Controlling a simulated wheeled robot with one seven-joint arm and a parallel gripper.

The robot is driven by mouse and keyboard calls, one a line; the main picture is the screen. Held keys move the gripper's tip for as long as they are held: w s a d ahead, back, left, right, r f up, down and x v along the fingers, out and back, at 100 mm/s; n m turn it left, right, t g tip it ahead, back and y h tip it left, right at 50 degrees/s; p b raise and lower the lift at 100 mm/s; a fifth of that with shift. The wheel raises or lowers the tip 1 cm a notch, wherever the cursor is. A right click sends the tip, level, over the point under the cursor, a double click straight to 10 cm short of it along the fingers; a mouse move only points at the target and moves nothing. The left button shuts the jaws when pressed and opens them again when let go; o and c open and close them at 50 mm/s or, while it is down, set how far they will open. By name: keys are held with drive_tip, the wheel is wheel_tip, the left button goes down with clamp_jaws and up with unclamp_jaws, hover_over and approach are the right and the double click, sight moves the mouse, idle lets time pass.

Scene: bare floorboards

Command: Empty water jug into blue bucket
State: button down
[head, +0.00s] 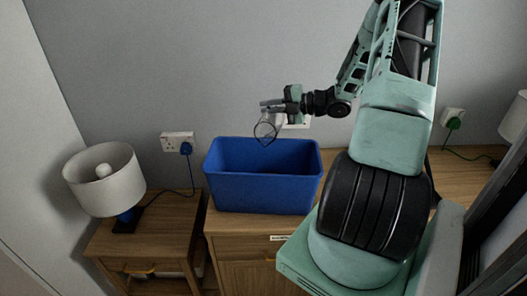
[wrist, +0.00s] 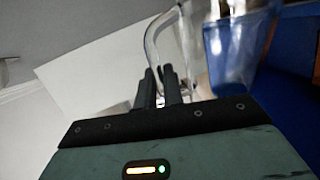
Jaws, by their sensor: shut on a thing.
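The water jug (head: 266,130) is clear and see-through, and it hangs over the back left part of the blue bucket (head: 262,192) in the head view. My gripper (head: 272,104) is above the bucket and shut on the jug. In the wrist view my gripper (wrist: 165,88) has its two fingers closed around the clear handle of the jug (wrist: 228,55). The jug looks tilted. Blue shows through its wall, and I cannot tell how much water is in it. The bucket is open at the top and also fills the right side of the wrist view (wrist: 290,85).
The bucket stands on a wooden cabinet (head: 240,246). A lamp (head: 104,180) stands on a lower wooden table (head: 165,232) to the left. Wall sockets with plugs (head: 178,142) are behind. Another lamp (head: 515,118) is at the far right edge.

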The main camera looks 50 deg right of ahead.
drive_tip(key=shift+w+d+m+p, duration=0.2)
drive_tip(key=shift+d+m+p, duration=0.25)
drive_tip(key=shift+p, duration=0.35)
drive_tip(key=d+p, duration=0.1)
drive_tip(key=w+d+m, duration=0.1)
drive_tip(key=d, duration=0.1)
drive_tip(key=shift+w+r+y+p, duration=0.2)
drive_tip(key=shift+y+p, duration=0.15)
drive_tip(key=shift+y, duration=0.05)
drive_tip(key=d+m+p, duration=0.1)
drive_tip(key=w+d+m, duration=0.1)
drive_tip(key=m, duration=0.1)
drive_tip(key=shift+d+y+p, duration=0.15)
drive_tip(key=shift+y+p, duration=0.2)
drive_tip(key=shift+y, duration=0.05)
drive_tip(key=m, duration=0.1)
drive_tip(key=d+m, duration=0.2)
drive_tip(key=shift+w+f+y, duration=0.4)
drive_tip(key=w+d+f+m+y+b, duration=0.1)
drive_tip(key=w+d+f+m+b, duration=0.1)
drive_tip(key=m, duration=0.5)
drive_tip(key=shift+w+d+f+y+b, duration=0.3)
drive_tip(key=shift+d+f+b, duration=0.6)
drive_tip(key=shift+d, duration=0.9)
drive_tip(key=shift+r, duration=0.2)
